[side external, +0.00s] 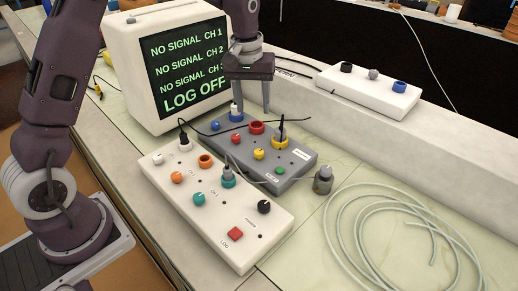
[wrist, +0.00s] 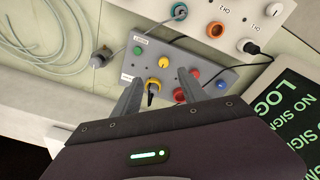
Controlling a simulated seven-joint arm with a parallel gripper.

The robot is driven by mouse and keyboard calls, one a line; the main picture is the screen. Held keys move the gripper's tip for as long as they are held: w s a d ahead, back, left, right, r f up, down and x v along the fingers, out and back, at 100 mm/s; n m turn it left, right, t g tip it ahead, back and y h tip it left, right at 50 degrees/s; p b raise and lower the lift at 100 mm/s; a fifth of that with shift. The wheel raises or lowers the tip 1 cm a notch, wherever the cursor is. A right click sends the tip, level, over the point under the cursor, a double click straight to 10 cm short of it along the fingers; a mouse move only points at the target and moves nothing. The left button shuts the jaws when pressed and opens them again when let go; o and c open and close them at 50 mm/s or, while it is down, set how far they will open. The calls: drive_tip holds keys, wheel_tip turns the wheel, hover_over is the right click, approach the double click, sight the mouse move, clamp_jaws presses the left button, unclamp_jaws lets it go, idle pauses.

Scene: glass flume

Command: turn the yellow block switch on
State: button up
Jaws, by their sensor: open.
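A grey box (side external: 298,158) carries blue, red and yellow knobs and collars and a green button. Its yellow knob (side external: 259,153) stands beside a yellow collar (side external: 280,141) with a black plug or lever upright in it. Which yellow part is the switch, I cannot tell. In the wrist view the yellow knob (wrist: 163,62) and the yellow collar (wrist: 152,86) lie between my fingers' lines, the collar nearer the palm. My gripper (side external: 253,108) is open and empty, pointing down above the back of the grey box. Its fingers also show in the wrist view (wrist: 159,78).
A white box (side external: 220,213) with knobs, sockets and a red button stands in front. A monitor (side external: 185,65) reads no signal for several channels and "LOG OFF". A cable and small grey connector (side external: 323,180) lie right, beside coiled clear tubing (side external: 390,235). Another white box (side external: 365,92) sits on the ledge.

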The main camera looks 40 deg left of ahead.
drive_tip(key=n+g, duration=0.1)
drive_tip(key=n, duration=0.1)
hover_over(259, 152)
wheel_tip(259, 152, down, 12)
wheel_tip(259, 152, down, 8)
drive_tip(key=shift+r, duration=0.2)
drive_tip(key=shift+c, duration=0.2)
clamp_jaws()
